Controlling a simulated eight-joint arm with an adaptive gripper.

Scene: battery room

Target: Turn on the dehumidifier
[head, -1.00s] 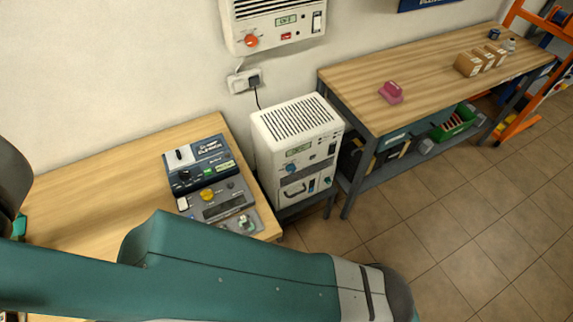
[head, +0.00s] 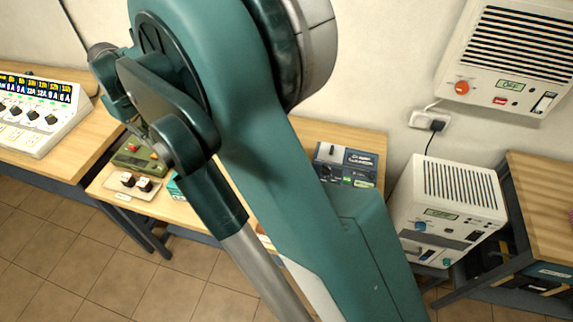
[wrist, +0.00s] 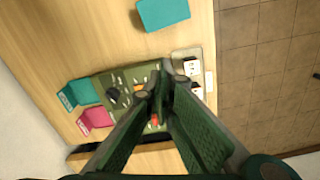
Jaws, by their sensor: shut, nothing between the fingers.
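A white floor unit with a slotted top (head: 448,200), probably the dehumidifier, stands at the right of the head view. Its front has a small greenish display (head: 441,213), a blue knob (head: 420,226) and a teal knob (head: 446,262); its lettering is too small to read. My gripper (wrist: 162,78) is shut and empty in the wrist view, above a green control box (wrist: 125,92) on the wooden table. In the head view my arm crosses the middle, its end at the left, far from the floor unit. The floor unit is outside the wrist view.
A white wall unit (head: 510,50) showing OFF hangs above a wall socket (head: 428,121). A blue-and-grey device (head: 346,165) is on the middle table, partly behind my arm. A meter console (head: 40,112) stands at left. Another bench (head: 540,195) is at right.

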